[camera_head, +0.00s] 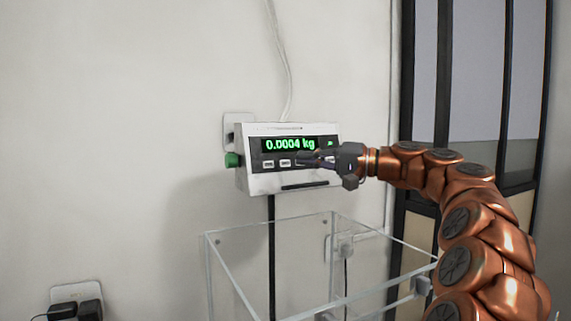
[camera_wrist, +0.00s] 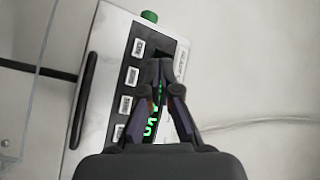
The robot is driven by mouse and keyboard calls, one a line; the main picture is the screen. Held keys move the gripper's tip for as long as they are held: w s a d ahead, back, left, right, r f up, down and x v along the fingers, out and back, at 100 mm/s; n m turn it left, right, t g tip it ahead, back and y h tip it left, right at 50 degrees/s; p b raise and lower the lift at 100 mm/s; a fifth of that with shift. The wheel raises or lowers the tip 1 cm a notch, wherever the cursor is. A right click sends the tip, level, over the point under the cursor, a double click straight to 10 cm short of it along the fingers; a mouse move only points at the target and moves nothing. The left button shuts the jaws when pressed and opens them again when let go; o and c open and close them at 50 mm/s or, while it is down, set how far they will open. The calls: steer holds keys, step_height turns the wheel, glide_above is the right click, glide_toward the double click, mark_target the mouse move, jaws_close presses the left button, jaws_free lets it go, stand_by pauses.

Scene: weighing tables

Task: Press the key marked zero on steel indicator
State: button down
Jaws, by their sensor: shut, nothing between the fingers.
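The steel indicator (camera_head: 262,184) is a pale box on the wall with a black front panel. Its lit green display (camera_head: 290,144) reads 0.0004 kg. A row of several pale keys runs below the display. The two leftmost keys (camera_head: 277,164) show clearly, and my gripper covers part of the others. The wrist view shows the key row (camera_wrist: 132,76) turned upright, with markings too small to read. I cannot tell which is zero. My gripper (camera_head: 304,157) is shut and empty, its fingertips (camera_wrist: 160,66) in front of the panel, beside the second key from the top. Contact cannot be told.
A green knob (camera_head: 232,160) sticks out of the indicator's left side. Below stands a clear open-topped box (camera_head: 222,262). A dark cable (camera_head: 271,235) hangs from the indicator. A dark-framed glazed partition (camera_head: 407,215) stands at right.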

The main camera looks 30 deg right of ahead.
steer(key=shift+w+d+f+p, duration=0.15)
steer(key=shift+w+f, duration=0.1)
steer(key=shift+w, duration=0.7)
steer(key=shift+w+f+p, duration=0.1)
steer(key=shift+w+f, duration=0.2)
steer(key=shift+w, duration=0.7)
steer(key=shift+w+d+f+p, duration=0.15)
steer(key=shift+w+f, duration=0.1)
steer(key=shift+w, duration=0.7)
steer(key=shift+w+a, duration=0.1)
steer(key=shift+w+f, duration=0.1)
steer(key=shift+w, duration=0.2)
steer(key=shift+w+f, duration=0.15)
steer(key=shift+w, duration=0.2)
steer(key=shift+s, duration=0.15)
steer(key=shift+s+r, duration=0.2)
steer(key=shift+s, duration=0.4)
steer(key=shift+s+a+r+b, duration=0.15)
steer(key=shift+s+r, duration=0.1)
steer(key=shift+s, duration=0.55)
steer(key=shift+s+r+b, duration=0.1)
steer(key=shift+s+r, duration=0.1)
steer(key=shift+s, duration=0.6)
steer(key=shift+s+a+r+b, duration=0.15)
steer(key=shift+s+r, duration=0.1)
steer(key=shift+s, duration=0.55)
steer(key=shift+d, duration=0.1)
